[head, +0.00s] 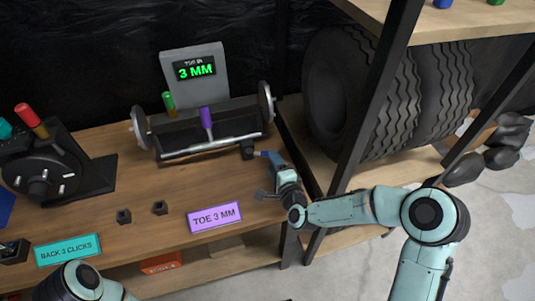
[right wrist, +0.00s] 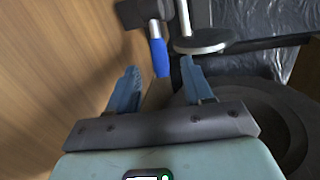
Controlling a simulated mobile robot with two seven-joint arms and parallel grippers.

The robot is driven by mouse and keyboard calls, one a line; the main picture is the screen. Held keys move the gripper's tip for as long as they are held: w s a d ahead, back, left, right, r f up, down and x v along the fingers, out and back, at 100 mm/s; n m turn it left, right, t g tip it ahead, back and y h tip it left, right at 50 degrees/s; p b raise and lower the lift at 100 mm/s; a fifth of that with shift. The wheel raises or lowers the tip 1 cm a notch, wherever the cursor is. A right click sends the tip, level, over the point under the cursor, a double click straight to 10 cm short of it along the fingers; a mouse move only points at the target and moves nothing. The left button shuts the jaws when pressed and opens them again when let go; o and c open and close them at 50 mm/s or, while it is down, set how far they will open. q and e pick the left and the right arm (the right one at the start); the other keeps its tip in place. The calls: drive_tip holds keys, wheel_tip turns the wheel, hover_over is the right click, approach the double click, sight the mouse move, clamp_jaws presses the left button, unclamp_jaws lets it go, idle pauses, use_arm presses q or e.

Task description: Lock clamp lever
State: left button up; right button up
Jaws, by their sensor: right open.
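The clamp lever is a blue-gripped handle (right wrist: 160,58) on a dark clamp block (right wrist: 138,14) in the right wrist view. In the head view the dark block (head: 247,151) sits at the right end of the axle rig, with the blue handle (head: 263,154) pointing right. My right gripper (right wrist: 159,68) is open, its two blue-grey fingers on either side of the handle's end in the picture. I cannot tell whether they touch it. In the head view my right gripper (head: 273,174) is at the bench's right edge. My left gripper is out of view.
The axle rig (head: 208,130) stands before a display (head: 195,71) reading 3 MM. A purple TOE 3 MM sign (head: 215,217) and two small black blocks (head: 142,212) are in front. A shelf post (head: 372,90) and tires (head: 340,90) stand right.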

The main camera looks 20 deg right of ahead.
sight(262, 154)
drive_tip(key=w, duration=0.3)
drive_tip(key=w+f, duration=0.1)
drive_tip(key=w, duration=0.1)
drive_tip(key=shift+w+a, duration=0.25)
drive_tip(key=shift+w, duration=0.1)
clamp_jaws()
